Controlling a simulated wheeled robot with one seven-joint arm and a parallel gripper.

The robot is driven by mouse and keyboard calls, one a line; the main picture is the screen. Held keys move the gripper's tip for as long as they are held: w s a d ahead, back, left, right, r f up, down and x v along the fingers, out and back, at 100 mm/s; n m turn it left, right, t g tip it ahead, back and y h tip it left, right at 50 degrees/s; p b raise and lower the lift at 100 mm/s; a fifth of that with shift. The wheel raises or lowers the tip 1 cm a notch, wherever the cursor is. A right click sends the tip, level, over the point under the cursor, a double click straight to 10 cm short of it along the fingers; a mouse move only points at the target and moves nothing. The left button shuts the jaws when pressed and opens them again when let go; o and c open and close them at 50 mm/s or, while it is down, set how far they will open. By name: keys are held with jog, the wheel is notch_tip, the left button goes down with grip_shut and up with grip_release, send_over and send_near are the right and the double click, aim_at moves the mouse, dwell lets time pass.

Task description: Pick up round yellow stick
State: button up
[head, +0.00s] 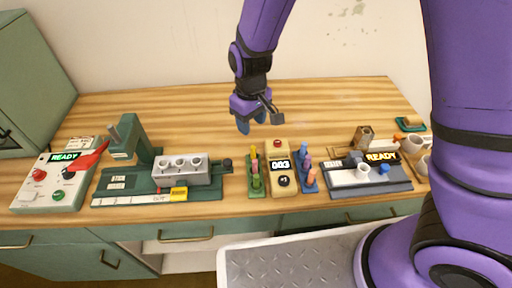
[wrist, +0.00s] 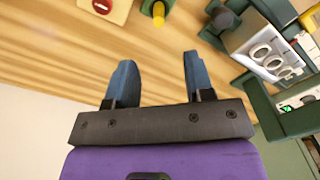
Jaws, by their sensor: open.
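The round yellow stick (head: 253,152) stands upright at the far end of a narrow green rack (head: 257,191), behind green sticks (head: 255,180). It also shows near the top edge of the wrist view (wrist: 158,14). My gripper (head: 251,122) hangs above the back part of the wooden table, beyond the rack. Its blue fingers are apart with nothing between them, as the wrist view (wrist: 158,62) also shows. The stick is clear of the fingers, above the gap between them in the wrist view.
A beige counter box reading 003 (head: 282,163) stands right of the rack, then a blue rack (head: 310,186) of coloured sticks. A green press with a grey block (head: 180,169) is to the left. A dark READY station (head: 370,187) is at right. The table's back (head: 180,104) is bare.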

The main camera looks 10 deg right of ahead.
aim_at(253, 147)
jog(key=f, duration=1)
jog(key=shift+s+d+f, duration=0.1)
jog(key=shift+d+f, duration=0.1)
jog(key=shift+f, duration=0.2)
grip_shut()
